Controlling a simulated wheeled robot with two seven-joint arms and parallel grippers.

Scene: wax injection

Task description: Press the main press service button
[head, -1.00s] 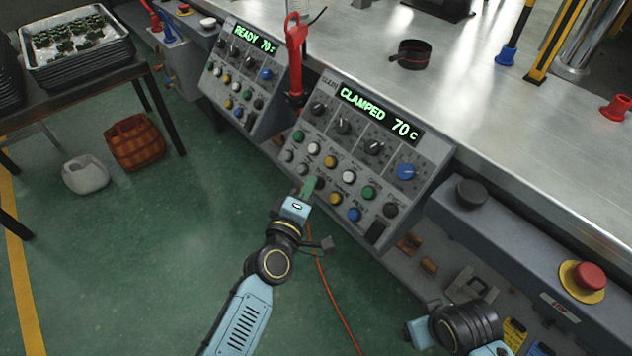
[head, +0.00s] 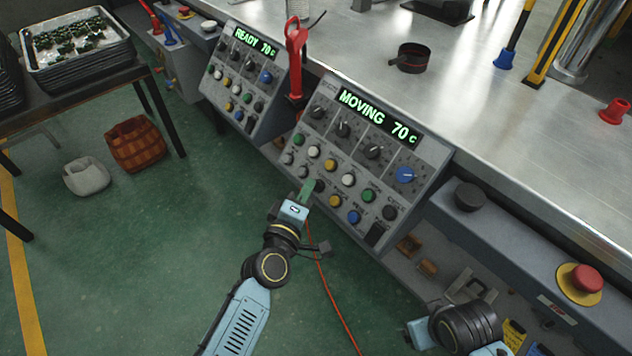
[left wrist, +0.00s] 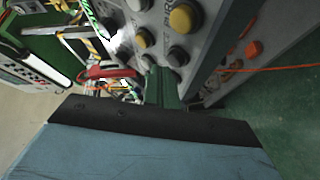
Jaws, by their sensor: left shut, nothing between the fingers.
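The main press panel (head: 330,127) is the nearer grey control box, with a green "MOVING 70" display (head: 377,117), dials and rows of coloured buttons. Its small labels are too blurred to tell which button is service. My left gripper (head: 308,187) is shut and empty, its green fingertips at the lower button row, beside a dark button (head: 319,186). A yellow button (head: 335,201) and a blue button (head: 354,217) lie to the right. In the left wrist view the fingers (left wrist: 163,85) point at the panel's lower buttons; contact cannot be told.
A second panel (head: 218,75) reading "READY 70" stands to the left, with a red-handled tool (head: 295,50) between. A red stop button (head: 587,278) is at right. An orange cable (head: 330,285) hangs below.

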